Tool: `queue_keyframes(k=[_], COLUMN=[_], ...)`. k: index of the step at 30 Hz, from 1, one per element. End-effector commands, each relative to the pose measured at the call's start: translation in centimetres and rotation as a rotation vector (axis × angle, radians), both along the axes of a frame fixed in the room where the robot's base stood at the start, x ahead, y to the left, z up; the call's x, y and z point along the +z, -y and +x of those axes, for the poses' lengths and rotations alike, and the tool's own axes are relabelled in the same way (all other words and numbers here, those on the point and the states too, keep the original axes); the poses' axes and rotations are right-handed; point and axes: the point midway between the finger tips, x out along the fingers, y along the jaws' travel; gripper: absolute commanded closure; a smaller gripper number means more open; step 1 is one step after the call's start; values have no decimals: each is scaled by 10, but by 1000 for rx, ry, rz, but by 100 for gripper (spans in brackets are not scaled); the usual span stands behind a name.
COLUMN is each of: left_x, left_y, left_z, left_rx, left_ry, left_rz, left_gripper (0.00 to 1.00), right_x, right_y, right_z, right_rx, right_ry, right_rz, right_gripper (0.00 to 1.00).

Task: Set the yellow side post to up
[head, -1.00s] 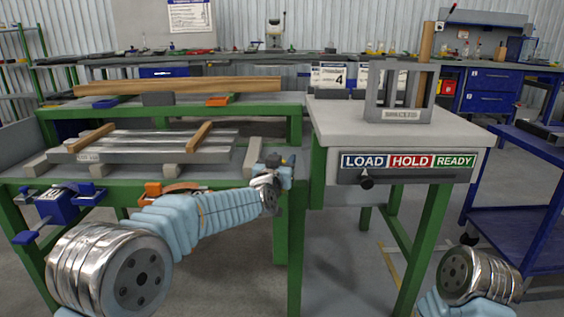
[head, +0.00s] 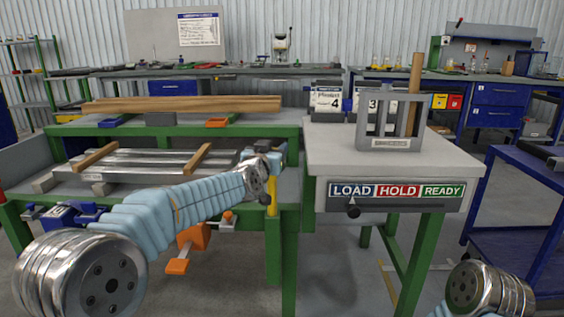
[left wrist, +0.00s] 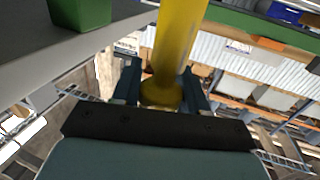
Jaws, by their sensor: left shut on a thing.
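The yellow side post (head: 272,205) shows in the head view as a short upright yellow piece at the right end of the green-framed runout table (head: 250,237). My left gripper (head: 276,158) is above it and hides its upper part. In the left wrist view the yellow post (left wrist: 180,45) runs away between the two dark fingers of my left gripper (left wrist: 160,88), which are shut on its rounded near end. The post's lower mounting is not clear in either view. My right gripper is out of view; only part of my right arm shows at the lower right.
Metal bars (head: 145,166) with wooden strips lie on the table to the left. A grey side table (head: 440,155) with a LOAD/HOLD/READY strip (head: 397,190) and a black pointer knob (head: 353,210) stands close on the right. An orange clamp (head: 192,238) hangs below the table's front.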

Motion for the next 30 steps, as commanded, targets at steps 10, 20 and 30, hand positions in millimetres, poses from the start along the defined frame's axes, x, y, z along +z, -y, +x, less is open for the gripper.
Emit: queue_keyframes(k=[10, 20, 30], left_x=[80, 89, 89], left_y=[0, 0, 0], left_z=[0, 0, 0], left_rx=[1, 1, 1], left_ry=[5, 4, 3], left_rz=[-2, -2, -2], left_gripper=[100, 100, 40], right_x=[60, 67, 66], right_y=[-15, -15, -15], right_z=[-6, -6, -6], right_rx=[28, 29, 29], right_ry=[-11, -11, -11], right_rz=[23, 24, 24], right_gripper=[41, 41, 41])
